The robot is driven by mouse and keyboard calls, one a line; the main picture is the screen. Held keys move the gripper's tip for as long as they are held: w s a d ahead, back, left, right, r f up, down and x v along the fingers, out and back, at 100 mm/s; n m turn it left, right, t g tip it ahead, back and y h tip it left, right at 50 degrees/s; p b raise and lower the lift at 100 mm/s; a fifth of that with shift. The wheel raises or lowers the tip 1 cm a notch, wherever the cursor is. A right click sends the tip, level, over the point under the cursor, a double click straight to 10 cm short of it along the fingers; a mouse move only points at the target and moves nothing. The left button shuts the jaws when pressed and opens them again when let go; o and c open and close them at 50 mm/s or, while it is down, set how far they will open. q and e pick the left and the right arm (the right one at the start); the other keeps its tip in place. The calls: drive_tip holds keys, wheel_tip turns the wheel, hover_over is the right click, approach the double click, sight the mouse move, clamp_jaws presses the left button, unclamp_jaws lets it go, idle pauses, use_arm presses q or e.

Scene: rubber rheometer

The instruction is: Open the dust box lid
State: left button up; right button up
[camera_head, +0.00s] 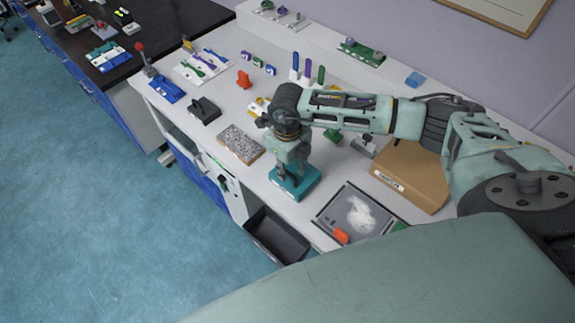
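A small teal box (309,183) sits near the front edge of the white bench. It may be the dust box, but I see no label that confirms this. Its top is partly hidden by my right gripper (286,177), which points down at it from above. The fingertips look at or just above the box's top; I cannot tell whether they touch it. The fingers are small and dark here, so their opening is unclear. No raised lid shows on the box. My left gripper is not in view.
A speckled block (240,144) lies left of the teal box. A dark tray with white material (358,214) and a brown box (415,175) stand to the right. A black open bin (277,236) juts out below the bench's front edge. The blue floor at left is clear.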

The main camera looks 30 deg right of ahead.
drive_tip(key=shift+s, duration=0.1)
drive_tip(key=shift+c, duration=0.7)
clamp_jaws()
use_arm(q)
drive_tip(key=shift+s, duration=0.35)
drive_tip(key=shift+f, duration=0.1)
